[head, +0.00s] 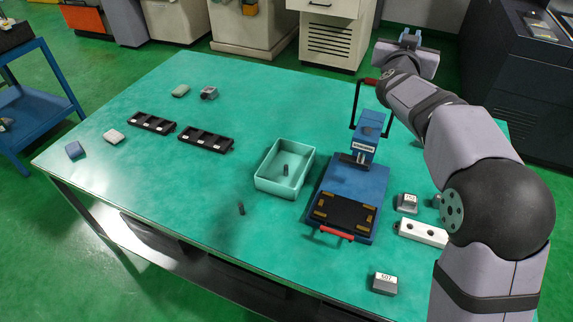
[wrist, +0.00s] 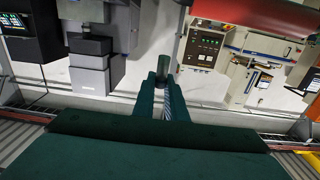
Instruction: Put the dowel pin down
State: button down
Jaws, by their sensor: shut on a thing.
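My gripper (head: 412,37) is raised beyond the back right of the green table, pointing away from it. In the wrist view, its two dark green fingers (wrist: 163,88) are shut on a small grey dowel pin (wrist: 162,64), which sticks out past the fingertips. One dark pin (head: 285,169) stands inside the pale green tray (head: 266,184). Another dark pin (head: 241,208) stands upright on the table in front of the tray.
A blue press (head: 352,190) with a black lever stands right of the tray. Grey blocks (head: 383,283) and a white two-hole block (head: 423,233) lie on the right. Two black racks (head: 205,138) lie at the back left. The front left of the table (head: 150,200) is clear.

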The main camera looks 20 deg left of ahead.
jog(key=s+a+f+b, duration=0.1)
jog(key=a+f+b, duration=0.2)
jog(key=a, duration=0.3)
jog(key=s+a+f+b, duration=0.2)
jog(key=a+f+b, duration=0.1)
jog(key=a, duration=0.3)
jog(key=s+a+f+m+h+b, duration=0.1)
jog(key=s+a+f+b, duration=0.4)
jog(key=a+f, duration=0.4)
jog(key=s+a+f+m+h+b, duration=0.1)
jog(key=s+a+f+b, duration=0.4)
jog(key=f, duration=0.6)
notch_tip(320, 180, down, 10)
jog(key=a, duration=0.1)
jog(key=shift+s+f, duration=0.15)
jog(key=shift+s, duration=0.3)
jog(key=shift+f, duration=0.6)
jog(key=c, duration=1.8)
grip_release()
jog(key=shift+f, duration=0.2)
